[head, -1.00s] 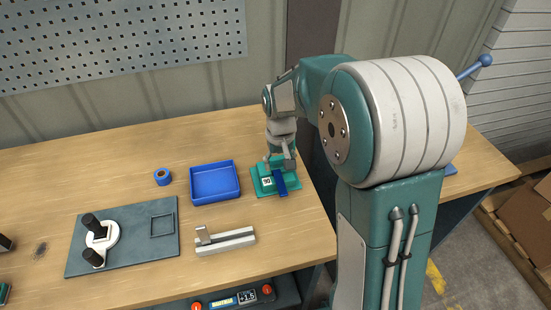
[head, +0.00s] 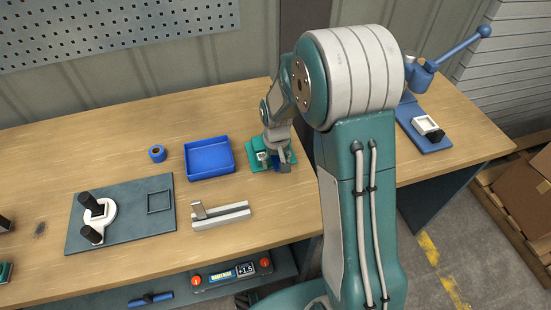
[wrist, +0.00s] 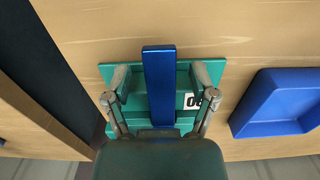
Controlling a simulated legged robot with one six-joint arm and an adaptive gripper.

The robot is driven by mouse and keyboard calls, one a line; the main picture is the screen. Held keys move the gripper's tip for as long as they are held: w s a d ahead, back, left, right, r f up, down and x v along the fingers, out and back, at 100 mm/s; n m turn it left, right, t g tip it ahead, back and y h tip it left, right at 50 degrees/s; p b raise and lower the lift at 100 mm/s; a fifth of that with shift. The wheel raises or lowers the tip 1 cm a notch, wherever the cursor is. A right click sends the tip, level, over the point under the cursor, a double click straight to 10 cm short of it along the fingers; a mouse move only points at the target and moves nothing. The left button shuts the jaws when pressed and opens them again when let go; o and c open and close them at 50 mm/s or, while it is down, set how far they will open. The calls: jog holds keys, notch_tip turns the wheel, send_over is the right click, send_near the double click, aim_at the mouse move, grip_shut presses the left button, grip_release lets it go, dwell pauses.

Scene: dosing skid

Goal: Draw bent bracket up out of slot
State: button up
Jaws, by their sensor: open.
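A blue bar (wrist: 159,85), which I take for the bent bracket, stands at a green slotted block (wrist: 185,103) with a white number label. In the head view the green block (head: 288,154) is at the bench's right part, and my gripper hides most of the bar. My gripper (wrist: 160,82) is open, with one finger on each side of the blue bar and visible gaps between. In the head view my gripper (head: 274,155) is low at the block. The bar's lower end and its bend are hidden.
A grey rail with an upright piece (head: 221,216) and a dark plate (head: 120,234) lie nearer. A blue lever device (head: 422,125) stands on the right bench.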

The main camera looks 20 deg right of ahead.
grip_shut()
jog(key=shift+r, duration=3.5)
